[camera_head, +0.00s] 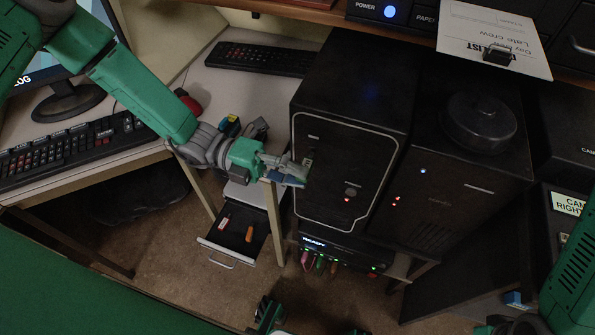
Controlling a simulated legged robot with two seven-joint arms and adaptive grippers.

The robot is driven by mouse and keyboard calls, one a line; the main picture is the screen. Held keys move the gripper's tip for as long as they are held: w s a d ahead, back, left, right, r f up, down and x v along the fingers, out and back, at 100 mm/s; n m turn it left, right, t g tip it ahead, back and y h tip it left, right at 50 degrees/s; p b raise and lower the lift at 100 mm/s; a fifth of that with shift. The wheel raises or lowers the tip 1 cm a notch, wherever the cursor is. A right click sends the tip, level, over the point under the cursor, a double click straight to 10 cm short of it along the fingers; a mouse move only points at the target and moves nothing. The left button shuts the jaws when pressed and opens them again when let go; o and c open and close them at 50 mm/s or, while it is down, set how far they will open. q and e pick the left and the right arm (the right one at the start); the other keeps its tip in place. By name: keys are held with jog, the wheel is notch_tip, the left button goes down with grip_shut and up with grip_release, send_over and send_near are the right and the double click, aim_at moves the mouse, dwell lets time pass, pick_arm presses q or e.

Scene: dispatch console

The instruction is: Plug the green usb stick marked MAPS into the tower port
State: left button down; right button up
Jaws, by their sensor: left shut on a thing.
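My left gripper (298,172) is shut at the front of the black tower (328,220), beside its left edge. The small thing in its jaws is mostly hidden, and its colour and marking cannot be made out; its size suits a usb stick. A small port panel (308,160) on the tower front lies right by the fingertips. Whether the held thing touches it, I cannot tell. An open drawer (222,258) below holds a white-and-red stick (224,223) and an orange stick (249,234). My right arm shows at the lower right; its jaws are not visible.
A unit reading READY (314,242) sits under the tower with several coloured plugs in front. A second black case (460,190) stands to the right with a round black object (478,122) on top. Keyboards (75,142) lie on the desk.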

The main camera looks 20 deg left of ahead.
pick_arm(q)
jog(key=shift+w, duration=1.05)
dwell(2.5)
jog(key=c, duration=1.4)
grip_release()
jog(key=shift+c, duration=0.2)
jog(key=shift+d, duration=0.1)
